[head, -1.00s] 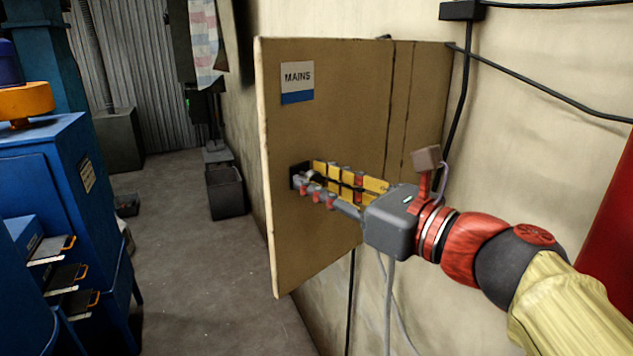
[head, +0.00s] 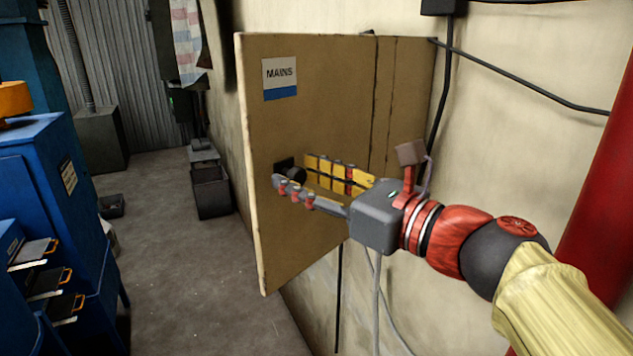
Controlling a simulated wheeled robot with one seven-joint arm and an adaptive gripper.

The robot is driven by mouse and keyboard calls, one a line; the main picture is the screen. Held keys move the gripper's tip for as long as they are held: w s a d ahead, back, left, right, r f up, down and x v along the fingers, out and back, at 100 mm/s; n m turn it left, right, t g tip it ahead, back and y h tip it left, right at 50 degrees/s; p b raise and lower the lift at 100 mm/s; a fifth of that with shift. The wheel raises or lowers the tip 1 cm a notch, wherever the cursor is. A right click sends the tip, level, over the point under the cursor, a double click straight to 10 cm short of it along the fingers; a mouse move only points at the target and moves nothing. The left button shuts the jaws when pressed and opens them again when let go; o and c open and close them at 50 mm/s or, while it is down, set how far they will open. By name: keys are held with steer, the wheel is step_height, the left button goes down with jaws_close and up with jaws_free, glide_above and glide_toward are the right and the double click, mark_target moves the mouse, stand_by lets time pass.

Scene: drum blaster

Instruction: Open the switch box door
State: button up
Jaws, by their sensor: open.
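The switch box door (head: 335,110) is a tan panel with a "MAINS" label (head: 279,77) near its top left. It stands swung out from the wall, its outer face toward me. A small dark knob (head: 297,173) on a black plate sits near its left edge. My gripper (head: 290,171) reaches in from the right, its fingers spread with yellow pads and red joints. Its fingertips are at the knob, one on the near side and one behind or above it. I cannot tell whether they touch it. The inside of the box is hidden behind the door.
A beige wall (head: 520,110) with black cables is on the right, with a red pipe (head: 600,200) at the far right. Blue machinery (head: 40,180) stands at left. A dark bin (head: 211,192) is on the floor behind.

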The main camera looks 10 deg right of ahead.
steer(key=v, duration=0.7)
stand_by(0.3)
steer(key=shift+s+d, duration=0.1)
stand_by(0.3)
